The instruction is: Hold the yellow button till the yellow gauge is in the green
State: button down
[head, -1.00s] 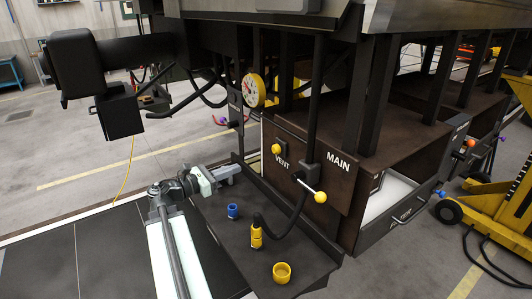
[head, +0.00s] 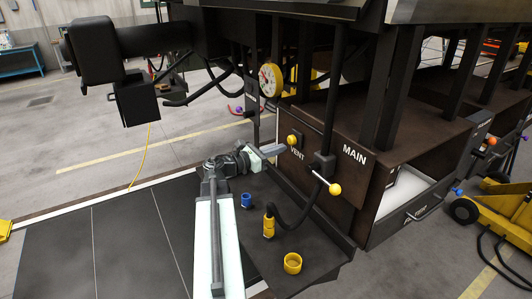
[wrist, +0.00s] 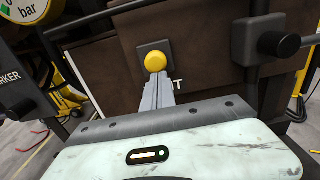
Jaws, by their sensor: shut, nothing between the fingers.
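The round yellow button (head: 293,139) sits on a dark square plate beside the word VENT on the brown box. It also shows in the wrist view (wrist: 155,61), straight ahead of my fingertips. My gripper (head: 283,147) is shut and empty, its tips at the button's lower edge. I cannot tell if they touch or press it. The yellow-rimmed gauge (head: 270,80) hangs above and left of the button; its needle is too small to read. In the wrist view only the gauge's lower part (wrist: 25,10) shows, with "bar" and a green patch.
A yellow-knobbed lever (head: 334,189) marked MAIN is right of the button. A blue cap (head: 246,200), a yellow hose coupling (head: 268,224) and a yellow ring (head: 292,263) are on the dark shelf (head: 320,241). A yellow jack (head: 494,201) stands at right.

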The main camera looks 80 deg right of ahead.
jog(key=shift+x, duration=0.8)
jog(key=shift+s+d+r, duration=0.15)
jog(key=shift+s+d, duration=0.35)
dwell(0.7)
jog(key=v, duration=1.4)
jog(key=shift+w, duration=0.2)
